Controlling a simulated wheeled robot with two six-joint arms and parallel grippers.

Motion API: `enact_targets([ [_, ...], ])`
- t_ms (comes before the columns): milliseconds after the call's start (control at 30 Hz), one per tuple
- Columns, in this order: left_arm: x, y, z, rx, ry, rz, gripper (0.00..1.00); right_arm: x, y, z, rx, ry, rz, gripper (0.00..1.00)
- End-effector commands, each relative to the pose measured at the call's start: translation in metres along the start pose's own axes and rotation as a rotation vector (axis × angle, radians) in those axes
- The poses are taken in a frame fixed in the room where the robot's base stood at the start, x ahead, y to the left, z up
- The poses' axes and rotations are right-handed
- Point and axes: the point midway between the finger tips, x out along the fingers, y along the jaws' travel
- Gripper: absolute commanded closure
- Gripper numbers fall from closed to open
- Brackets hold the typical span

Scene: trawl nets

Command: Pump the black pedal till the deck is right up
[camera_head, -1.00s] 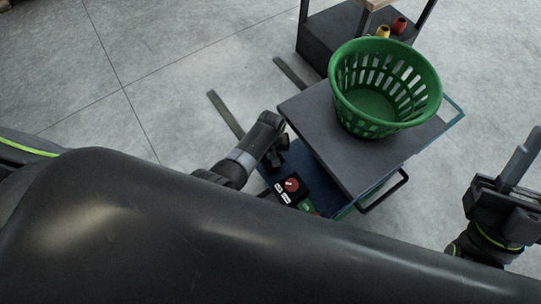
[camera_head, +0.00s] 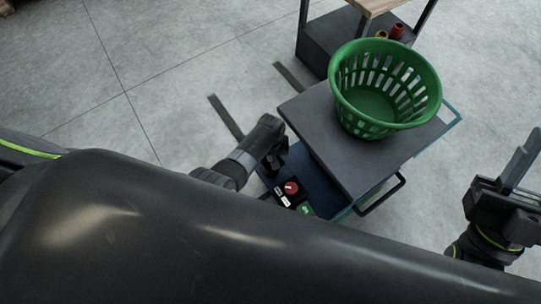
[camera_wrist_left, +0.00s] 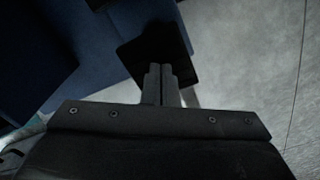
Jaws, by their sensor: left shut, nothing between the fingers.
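The lift cart's dark grey deck (camera_head: 325,130) stands raised above its blue base (camera_head: 312,178), with a green slatted basket (camera_head: 386,88) on top. My left gripper (camera_head: 275,166) is low beside the cart's near left side. In the left wrist view the fingers (camera_wrist_left: 160,72) are together, with nothing between them. They are over the black pedal (camera_wrist_left: 152,48), overlapping its near edge; contact cannot be told. The pedal is mostly hidden by my left arm in the head view. My right gripper (camera_head: 516,168) is at the right edge, away from the cart; its opening is unclear.
A small panel with a red knob (camera_head: 291,188) and a green button (camera_head: 306,209) sits on the cart's near end, beside a black handle (camera_head: 381,196). A shelf unit (camera_head: 326,45) stands behind the cart. Open concrete floor lies left and right.

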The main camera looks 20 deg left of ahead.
Motion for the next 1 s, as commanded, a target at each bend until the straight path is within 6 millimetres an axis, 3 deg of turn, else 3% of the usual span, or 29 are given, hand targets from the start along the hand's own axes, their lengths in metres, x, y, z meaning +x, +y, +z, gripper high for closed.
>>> enact_targets([
  [67,-0.006,0.000,0.000,0.000,0.000,0.000,1.00,0.006,0.001,-0.004,0.000,0.000,0.000,0.64],
  [467,-0.001,0.000,0.000,0.000,0.000,0.000,1.00,0.002,0.000,-0.001,0.000,0.000,0.000,0.64],
  [1000,0.037,0.000,0.000,0.000,0.001,0.000,1.00,-0.025,-0.005,0.015,0.000,0.000,0.000,0.64],
])
